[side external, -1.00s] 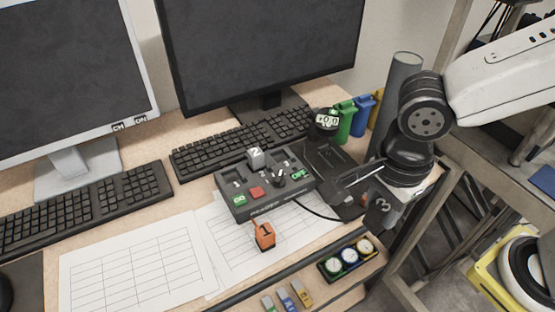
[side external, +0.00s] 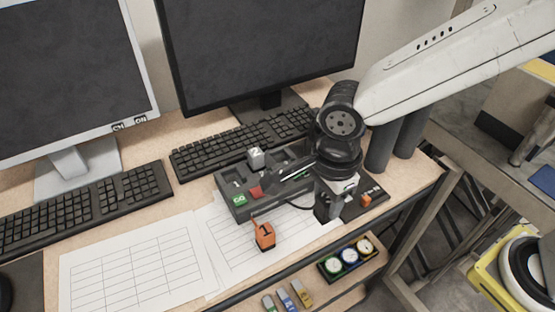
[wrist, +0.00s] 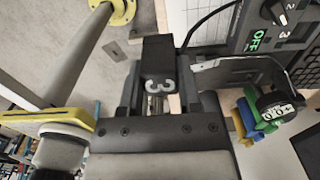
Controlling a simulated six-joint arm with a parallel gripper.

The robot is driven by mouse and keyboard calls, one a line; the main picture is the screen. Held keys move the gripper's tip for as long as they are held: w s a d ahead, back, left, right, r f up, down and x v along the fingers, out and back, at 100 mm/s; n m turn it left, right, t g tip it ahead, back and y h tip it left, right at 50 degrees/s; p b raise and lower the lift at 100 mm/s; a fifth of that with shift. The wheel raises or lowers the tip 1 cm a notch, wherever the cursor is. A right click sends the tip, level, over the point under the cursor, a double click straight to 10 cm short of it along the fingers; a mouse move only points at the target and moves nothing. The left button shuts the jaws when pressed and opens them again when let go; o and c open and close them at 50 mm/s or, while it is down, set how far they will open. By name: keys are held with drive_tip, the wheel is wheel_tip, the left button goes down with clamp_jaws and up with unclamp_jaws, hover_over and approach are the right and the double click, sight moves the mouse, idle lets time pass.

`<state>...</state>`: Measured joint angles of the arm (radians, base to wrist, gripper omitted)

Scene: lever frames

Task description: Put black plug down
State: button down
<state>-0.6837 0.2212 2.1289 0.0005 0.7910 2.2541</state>
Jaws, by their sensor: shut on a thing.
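In the side external view my gripper (side external: 328,205) is at the front right of the dark control box (side external: 238,203), near the desk's front edge. The plug is mostly hidden there by the gripper, and I cannot tell whether it touches the desk. An orange plug (side external: 264,237) marked 1 stands on the paper to the left. A grey plug (side external: 256,158) marked 2 is upright on the box.
Paper sheets (side external: 135,270) lie at the desk front. Keyboards (side external: 85,205) and monitors stand behind. A shelf below the front edge holds round dials (side external: 348,256) and small coloured blocks. A black base with an orange part (side external: 372,196) is right of my gripper.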

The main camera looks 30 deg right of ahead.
drive_tip(key=shift+w+a+f, duration=0.45)
drive_tip(key=shift+w+f, duration=0.3)
drive_tip(key=shift+f, duration=0.2)
drive_tip(key=shift+w+a+f, duration=0.4)
drive_tip(key=shift+w+f, duration=0.4)
drive_tip(key=shift+f, duration=0.15)
drive_tip(key=shift+w+a+f, duration=0.45)
drive_tip(key=shift+w+f, duration=0.3)
drive_tip(key=shift+f, duration=0.2)
drive_tip(key=shift+w+a+f, duration=0.1)
drive_tip(key=shift+w+f, duration=0.1)
drive_tip(key=shift+f, duration=1.65)
drive_tip(key=shift+f, duration=0.1)
drive_tip(key=shift+c, duration=1.4)
unclamp_jaws()
wheel_tip(320, 180, up, 12)
